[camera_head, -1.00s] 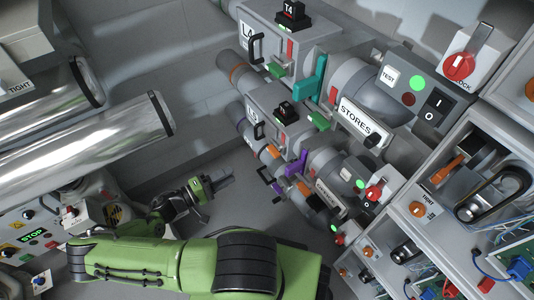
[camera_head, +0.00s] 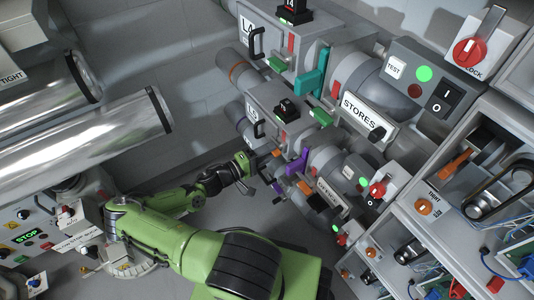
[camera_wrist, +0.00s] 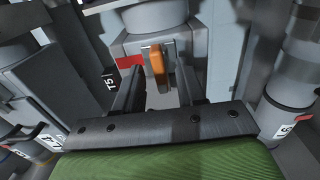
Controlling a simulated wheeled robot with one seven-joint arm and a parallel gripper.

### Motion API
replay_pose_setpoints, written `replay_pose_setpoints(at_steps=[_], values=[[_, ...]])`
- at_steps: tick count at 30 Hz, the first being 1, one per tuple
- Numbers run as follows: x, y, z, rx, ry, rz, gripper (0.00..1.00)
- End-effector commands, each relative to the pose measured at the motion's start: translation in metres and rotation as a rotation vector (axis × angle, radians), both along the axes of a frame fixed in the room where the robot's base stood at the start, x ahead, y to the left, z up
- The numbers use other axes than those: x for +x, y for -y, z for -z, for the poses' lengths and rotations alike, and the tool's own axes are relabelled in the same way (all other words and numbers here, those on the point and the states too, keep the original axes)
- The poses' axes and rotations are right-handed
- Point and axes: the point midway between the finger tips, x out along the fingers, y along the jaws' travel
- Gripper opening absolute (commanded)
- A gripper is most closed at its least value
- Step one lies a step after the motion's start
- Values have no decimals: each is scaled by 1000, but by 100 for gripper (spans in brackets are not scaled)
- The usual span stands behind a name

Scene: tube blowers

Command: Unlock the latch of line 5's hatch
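The line 5 unit (camera_head: 262,125) carries an L5 label and shows in the middle of the head view. In the wrist view, an orange lever (camera_wrist: 157,66) sits in a grey bracket on a grey housing (camera_wrist: 185,43), with a red patch (camera_wrist: 129,61) to its left. It looks like the latch; whether it is locked I cannot tell. My gripper (camera_wrist: 158,86) is open, its two dark fingers apart on either side of the lever as seen from the wrist. Contact is not clear. In the head view my gripper (camera_head: 253,182) is at the lower left of the line 5 unit.
The line 4 unit (camera_head: 262,38) with a teal lever (camera_head: 311,72) stands above line 5. A purple lever (camera_head: 297,167) is right of my gripper. Shiny tubes (camera_head: 80,140) lie at the left.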

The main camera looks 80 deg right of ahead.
Motion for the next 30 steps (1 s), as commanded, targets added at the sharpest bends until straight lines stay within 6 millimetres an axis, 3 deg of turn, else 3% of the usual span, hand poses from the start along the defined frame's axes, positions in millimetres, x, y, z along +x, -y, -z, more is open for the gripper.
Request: replay_pose_setpoints(at_steps=[2, 10, 22, 30], values=[[0, 0, 0, 0, 0, 0, 39], [0, 0, 0, 0, 0, 1, 0], [0, 0, -1, 24, -27, 1, 0], [0, -1, -2, 130, -145, 2, 0]])
